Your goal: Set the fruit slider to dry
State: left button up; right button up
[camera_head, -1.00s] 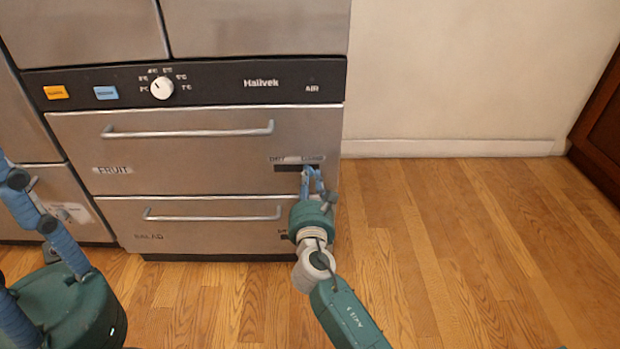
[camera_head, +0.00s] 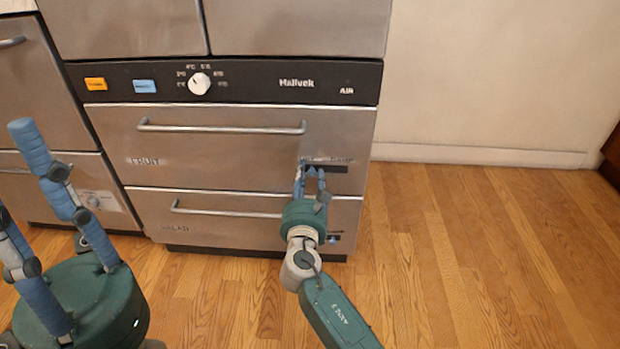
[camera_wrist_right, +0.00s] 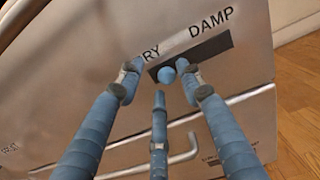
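The fruit drawer (camera_head: 230,155) is steel and closed, with its dark slider slot (camera_head: 338,168) at the right. In the right wrist view the slot (camera_wrist_right: 212,48) lies under the labels DRY, partly hidden, and DAMP. A round bluish knob (camera_wrist_right: 167,74) appears at the slot's left end, on the DRY side. My right gripper (camera_head: 312,172) is at that end. In its wrist view the fingers (camera_wrist_right: 160,78) stand apart on both sides of the knob, with a third finger below; contact is unclear. My left gripper (camera_head: 22,170) is open and empty at the left.
Above the drawer is a black panel (camera_head: 250,92) with a white dial (camera_head: 199,83). The closed salad drawer (camera_head: 245,235) is below, with its own handle. Bare wooden floor (camera_head: 470,260) lies to the right, below a pale wall (camera_head: 490,80).

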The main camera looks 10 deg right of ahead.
jog(key=shift+s+f, duration=0.1)
jog(key=shift+s, duration=0.4)
jog(key=v, duration=1.1)
jog(key=shift+a, duration=0.1)
